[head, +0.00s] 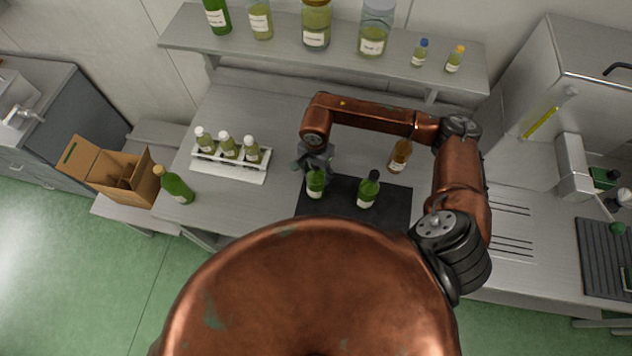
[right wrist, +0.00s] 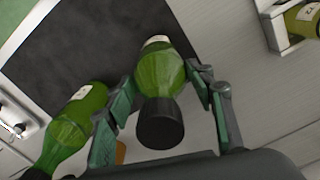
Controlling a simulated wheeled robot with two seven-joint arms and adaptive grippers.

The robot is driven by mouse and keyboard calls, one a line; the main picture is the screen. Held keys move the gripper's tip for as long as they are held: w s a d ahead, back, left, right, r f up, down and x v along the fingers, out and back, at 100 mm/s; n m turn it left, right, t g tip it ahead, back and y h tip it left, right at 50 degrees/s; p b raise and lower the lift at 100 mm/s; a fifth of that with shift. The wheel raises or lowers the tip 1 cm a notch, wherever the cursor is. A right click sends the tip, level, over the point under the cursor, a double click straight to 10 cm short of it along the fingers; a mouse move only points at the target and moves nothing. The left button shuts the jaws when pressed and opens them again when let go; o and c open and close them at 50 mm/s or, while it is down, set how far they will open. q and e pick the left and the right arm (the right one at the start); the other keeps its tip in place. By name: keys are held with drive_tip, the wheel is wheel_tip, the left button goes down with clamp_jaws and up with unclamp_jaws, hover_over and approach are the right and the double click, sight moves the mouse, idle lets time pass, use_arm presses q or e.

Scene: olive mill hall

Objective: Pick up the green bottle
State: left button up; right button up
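Two green bottles stand on the black mat (head: 340,203). The left one (head: 315,184), dark-capped, is under my right gripper (head: 314,166). In the right wrist view this bottle (right wrist: 160,73) is between the two fingers of my right gripper (right wrist: 161,78). The fingertips are very close to its sides; I cannot tell whether they press on it. The second green bottle (head: 368,190) has a dark cap and stands to the right; it also shows at the left of the right wrist view (right wrist: 75,130). A third green bottle (head: 176,187), yellow-capped, is at the bench's left edge. My left gripper is out of view.
A white rack (head: 230,171) with three small bottles stands left of the mat. A brown bottle (head: 400,156) stands behind the mat's right side. A shelf (head: 280,50) with jars runs along the back. An open cardboard box (head: 120,178) is at far left.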

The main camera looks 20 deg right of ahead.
drive_tip(key=c, duration=0.6)
drive_tip(key=shift+c, duration=0.9)
drive_tip(key=shift+w+r, duration=0.1)
drive_tip(key=shift+r, duration=0.1)
